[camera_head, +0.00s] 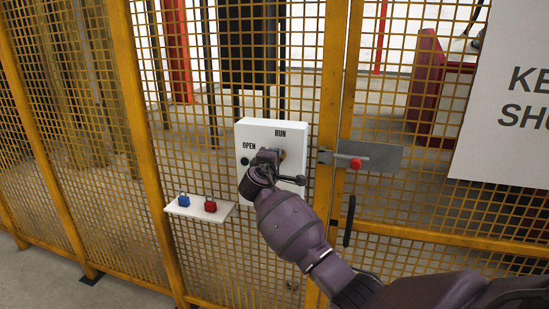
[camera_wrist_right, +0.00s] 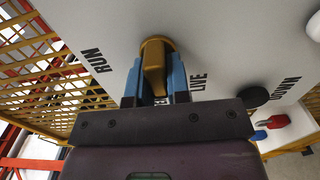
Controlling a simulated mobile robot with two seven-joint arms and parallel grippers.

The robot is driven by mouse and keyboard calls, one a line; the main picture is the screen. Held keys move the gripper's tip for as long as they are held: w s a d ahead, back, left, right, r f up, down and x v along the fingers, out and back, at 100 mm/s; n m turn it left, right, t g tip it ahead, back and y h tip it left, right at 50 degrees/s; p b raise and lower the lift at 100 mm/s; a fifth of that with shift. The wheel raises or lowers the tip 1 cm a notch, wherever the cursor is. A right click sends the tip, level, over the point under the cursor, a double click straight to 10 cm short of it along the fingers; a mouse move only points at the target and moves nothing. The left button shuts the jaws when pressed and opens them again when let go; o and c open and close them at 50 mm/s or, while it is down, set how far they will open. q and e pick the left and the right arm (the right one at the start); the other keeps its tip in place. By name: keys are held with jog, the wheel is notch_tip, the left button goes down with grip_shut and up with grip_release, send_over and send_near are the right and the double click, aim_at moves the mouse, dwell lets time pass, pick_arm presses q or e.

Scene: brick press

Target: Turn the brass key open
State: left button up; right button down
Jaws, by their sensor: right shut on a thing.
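The brass key (camera_wrist_right: 153,68) sits in its round brass collar on the white control box (camera_head: 254,133). In the right wrist view its bow lies between the blue fingers of my right gripper (camera_wrist_right: 155,84), which is shut on it. The bow runs up and down in that view, with the RUN label to its left. In the head view my right gripper (camera_head: 277,157) is at the box front below RUN and hides most of the key; a bit of brass (camera_head: 283,154) shows beside it. My left gripper is in neither view.
A dark round button (camera_head: 245,161) is left of the key, under OPEN. A shelf (camera_head: 227,210) below left holds a blue padlock (camera_head: 184,200) and a red padlock (camera_head: 210,205). A bolt with a red knob (camera_head: 355,163) is on the gate at right. Yellow mesh fence surrounds the box.

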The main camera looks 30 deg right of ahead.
jog(key=shift+f, duration=0.1)
dwell(0.3)
jog(key=c, duration=1.1)
grip_release()
jog(key=b+v, duration=0.1)
jog(key=v, duration=1)
jog(key=shift+b, duration=0.4)
